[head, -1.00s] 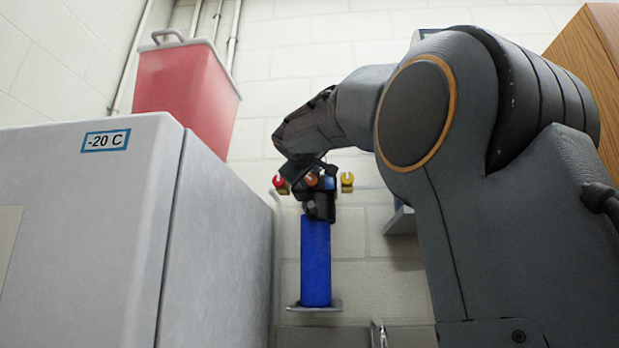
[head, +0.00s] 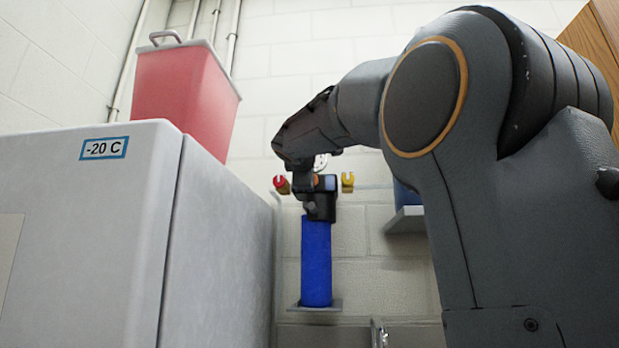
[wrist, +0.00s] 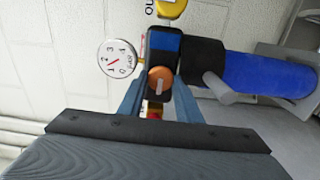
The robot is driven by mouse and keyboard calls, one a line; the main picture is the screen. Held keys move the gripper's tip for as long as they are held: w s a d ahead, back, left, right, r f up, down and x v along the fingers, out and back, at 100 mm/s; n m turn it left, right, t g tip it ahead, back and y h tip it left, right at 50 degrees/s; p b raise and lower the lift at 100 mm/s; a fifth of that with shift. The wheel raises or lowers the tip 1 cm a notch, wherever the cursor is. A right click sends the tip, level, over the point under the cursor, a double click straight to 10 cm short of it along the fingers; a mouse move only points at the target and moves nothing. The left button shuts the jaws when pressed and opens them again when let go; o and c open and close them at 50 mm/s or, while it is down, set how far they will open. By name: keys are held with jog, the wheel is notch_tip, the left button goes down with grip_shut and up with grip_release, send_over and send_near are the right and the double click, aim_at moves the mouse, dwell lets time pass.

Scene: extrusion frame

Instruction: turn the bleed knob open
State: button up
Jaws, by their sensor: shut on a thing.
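An orange round knob (wrist: 160,79) with a pale mark on its face sits on the dark valve body (wrist: 165,42) in the wrist view; I take it as the bleed knob. My gripper (wrist: 159,88) has its two blue-grey fingers on either side of the knob and is shut on it. In the head view my gripper (head: 304,182) is at the dark fitting (head: 320,207) on top of the blue cylinder (head: 316,262). The knob is mostly hidden there. I cannot read how far it is turned.
A round gauge (wrist: 121,61) is close beside the fingers. A yellow fitting (head: 347,181) and a red fitting (head: 281,184) flank the body. A grey handle (wrist: 220,88) sticks out nearby.

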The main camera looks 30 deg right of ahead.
dwell(0.4)
jog(key=o, duration=1)
jog(key=b+v, duration=0.2)
jog(key=v, duration=0.5)
jog(key=shift+s+a, duration=0.3)
